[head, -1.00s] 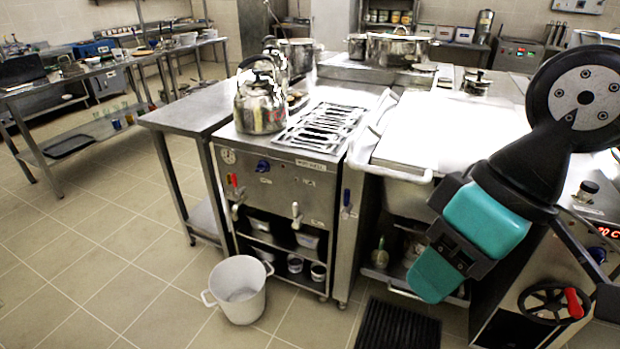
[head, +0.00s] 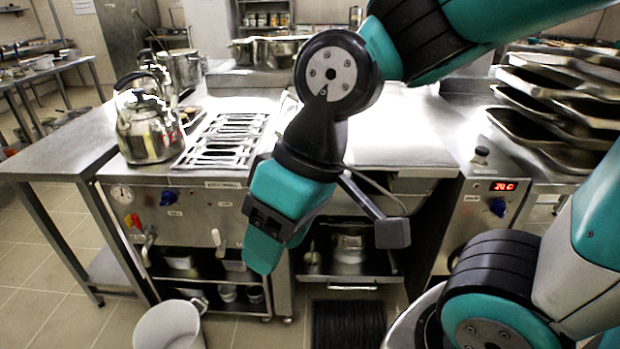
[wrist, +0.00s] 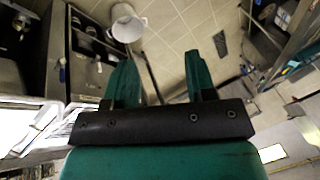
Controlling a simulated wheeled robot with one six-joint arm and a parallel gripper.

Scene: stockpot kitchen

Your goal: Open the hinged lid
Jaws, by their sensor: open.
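The hinged lid (head: 405,130) is a broad, bright flat cover on the steel pan unit in the middle of the head view. It lies flat and looks closed. I cannot pick out the lid there.
A kettle (head: 148,130) stands on the left counter beside a slotted grate (head: 228,138). A white bucket (head: 168,328) is on the floor. A control panel with a red display (head: 503,186) is right of the lid. Stacked trays (head: 560,85) stand at right. A dark floor mat (head: 348,325) lies in front.

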